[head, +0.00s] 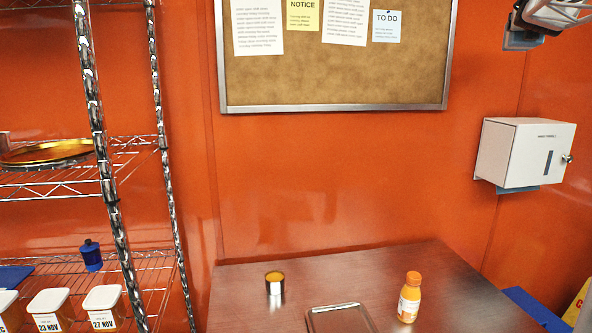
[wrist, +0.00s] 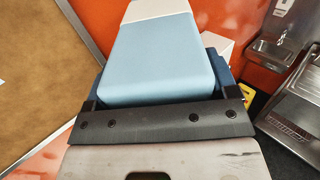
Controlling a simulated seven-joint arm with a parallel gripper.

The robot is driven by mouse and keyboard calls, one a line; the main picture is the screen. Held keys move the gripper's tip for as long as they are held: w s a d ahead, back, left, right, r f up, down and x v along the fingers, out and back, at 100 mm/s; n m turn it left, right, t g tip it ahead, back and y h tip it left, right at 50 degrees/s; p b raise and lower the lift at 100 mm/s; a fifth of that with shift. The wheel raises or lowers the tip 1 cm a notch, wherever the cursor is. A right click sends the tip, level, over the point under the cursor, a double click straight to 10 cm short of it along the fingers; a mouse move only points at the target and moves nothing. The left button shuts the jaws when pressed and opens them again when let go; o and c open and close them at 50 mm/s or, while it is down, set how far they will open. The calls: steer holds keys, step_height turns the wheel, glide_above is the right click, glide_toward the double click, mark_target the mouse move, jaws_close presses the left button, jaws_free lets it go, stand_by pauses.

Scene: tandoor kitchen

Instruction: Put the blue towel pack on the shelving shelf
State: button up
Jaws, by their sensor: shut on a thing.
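In the wrist view my gripper (wrist: 160,98) is shut on the blue towel pack (wrist: 152,62), a light blue block with a whitish far end. The pack fills the space between the fingers and points away from the camera. The chrome wire shelving (head: 110,185) stands at the left of the head view. Its upper shelf (head: 70,185) holds a round golden tray. Its lower shelf (head: 155,258) holds a small blue bottle and several white-lidded tubs.
A cork board (head: 330,70) and a white towel dispenser (head: 525,153) hang on the orange wall. A metal sink (wrist: 300,110) shows at the wrist view's right.

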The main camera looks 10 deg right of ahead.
steer(key=shift+s+a+r, duration=0.15)
steer(key=shift+a+r, duration=0.25)
steer(key=shift+r, duration=0.2)
stand_by(1.1)
steer(key=shift+s+d, duration=0.1)
steer(key=shift+d, duration=0.05)
stand_by(1.3)
